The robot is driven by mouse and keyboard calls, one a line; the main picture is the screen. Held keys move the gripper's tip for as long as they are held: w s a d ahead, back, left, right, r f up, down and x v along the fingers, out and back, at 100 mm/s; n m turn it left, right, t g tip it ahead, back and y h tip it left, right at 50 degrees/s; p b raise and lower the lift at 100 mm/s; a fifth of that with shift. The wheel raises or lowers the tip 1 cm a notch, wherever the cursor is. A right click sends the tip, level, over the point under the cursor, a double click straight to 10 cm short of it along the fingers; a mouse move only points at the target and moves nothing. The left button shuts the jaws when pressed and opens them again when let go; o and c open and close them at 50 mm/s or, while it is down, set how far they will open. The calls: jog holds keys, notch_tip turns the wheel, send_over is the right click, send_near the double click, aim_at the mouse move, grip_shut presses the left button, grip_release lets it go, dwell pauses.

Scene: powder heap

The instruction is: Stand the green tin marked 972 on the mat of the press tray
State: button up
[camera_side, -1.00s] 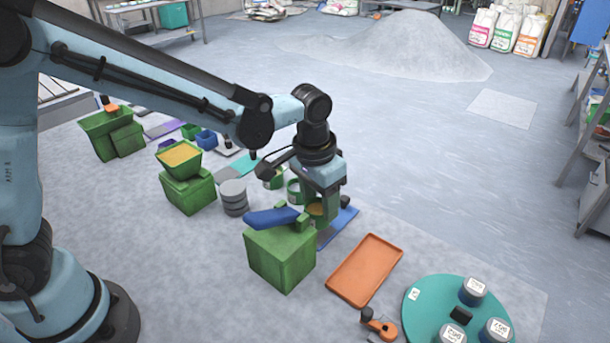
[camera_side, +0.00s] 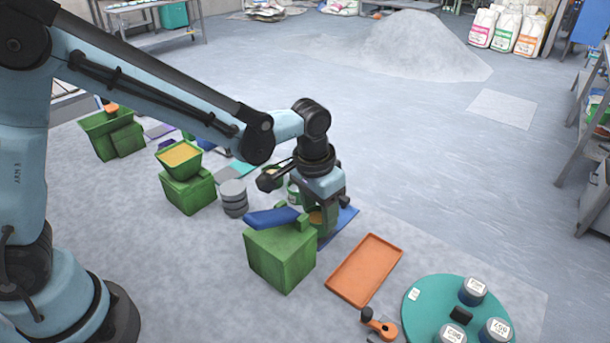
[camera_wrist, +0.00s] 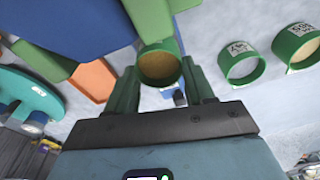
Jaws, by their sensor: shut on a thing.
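My gripper (camera_side: 322,214) is shut on a green tin (camera_wrist: 160,66) with brown-orange powder inside, and holds it between its fingers in the wrist view. In the side view the held tin (camera_side: 317,217) is partly hidden, close beside a green block with a blue chute. No mark on it can be read. A blue mat (camera_side: 345,219) lies below and behind the gripper; I cannot tell whether the tin touches it. Two other green labelled tins (camera_wrist: 243,66) (camera_wrist: 296,46) stand apart from the fingers; their labels are too small to read surely. An orange tray (camera_side: 365,270) lies to the right, empty.
The green block (camera_side: 280,258) with its blue chute (camera_side: 272,217) stands just left of my gripper. Grey stacked discs (camera_side: 234,198) and another green hopper (camera_side: 188,190) stand further left. A teal turntable (camera_side: 425,310) with labelled jars is at front right.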

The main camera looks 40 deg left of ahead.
jog(key=shift+f, duration=0.5)
dwell(0.4)
jog(key=o, duration=1.5)
jog(key=shift+c, duration=0.2)
notch_tip(320, 180, up, 7)
jog(key=s+a+r+n+t, duration=0.1)
jog(key=s+a+r+t, duration=0.1)
jog(key=s+a, duration=0.4)
jog(key=s+a+r+n+t, duration=0.1)
jog(key=s+a+t, duration=0.2)
jog(key=s+a, duration=0.2)
jog(key=a, duration=0.2)
jog(key=shift+s+a+r+t, duration=0.3)
jog(key=shift+s+r+t, duration=0.05)
jog(key=shift+t, duration=0.05)
